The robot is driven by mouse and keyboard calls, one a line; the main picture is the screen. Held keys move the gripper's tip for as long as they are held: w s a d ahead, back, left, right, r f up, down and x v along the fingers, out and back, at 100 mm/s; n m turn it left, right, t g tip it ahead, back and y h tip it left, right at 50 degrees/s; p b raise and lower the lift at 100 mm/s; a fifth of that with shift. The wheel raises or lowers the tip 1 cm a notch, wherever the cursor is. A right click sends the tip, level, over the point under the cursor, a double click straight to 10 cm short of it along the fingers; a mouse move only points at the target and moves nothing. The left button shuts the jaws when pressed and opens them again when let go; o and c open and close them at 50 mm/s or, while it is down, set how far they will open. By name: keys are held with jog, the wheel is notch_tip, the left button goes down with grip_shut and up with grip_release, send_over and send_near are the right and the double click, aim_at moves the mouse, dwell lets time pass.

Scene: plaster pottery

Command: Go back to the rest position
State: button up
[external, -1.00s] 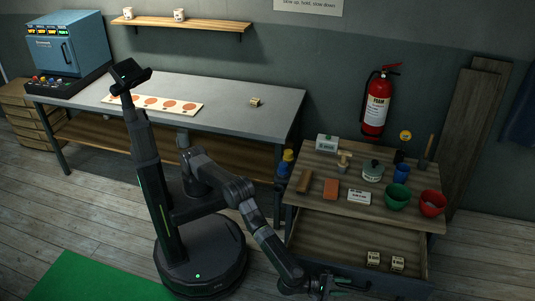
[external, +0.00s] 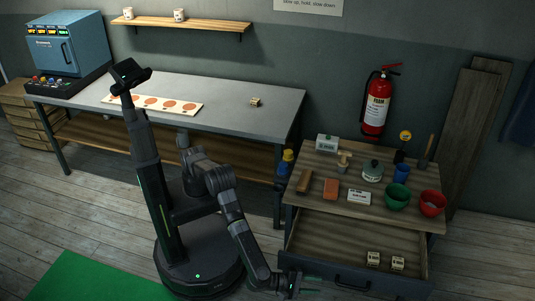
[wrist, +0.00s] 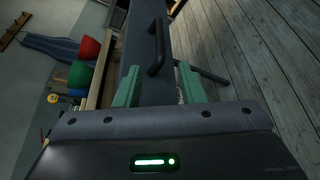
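My gripper (external: 305,284) is low at the front left of the pulled-out drawer (external: 335,252), left of and apart from its dark handle (external: 352,284). In the wrist view its two green fingers (wrist: 158,84) stand apart with nothing held between them. The handle (wrist: 157,48) and the dark drawer front show beyond the fingers. My arm reaches down and to the right from my base, not folded in.
Two small labelled boxes (external: 385,261) lie in the drawer. The cabinet top holds a green bowl (external: 397,198), a red bowl (external: 432,204) and several tools. A long workbench (external: 230,98) stands behind my base.

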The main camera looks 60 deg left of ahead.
aim_at(346, 286)
dwell(0.3)
jog(key=x, duration=1.3)
jog(key=shift+w+d+f, duration=0.1)
jog(key=shift+w+d, duration=0.05)
jog(key=shift+w, duration=0.4)
jog(key=shift+s, duration=0.35)
jog(key=v, duration=1.1)
jog(key=shift+s+a, duration=0.25)
jog(key=shift+s, duration=0.05)
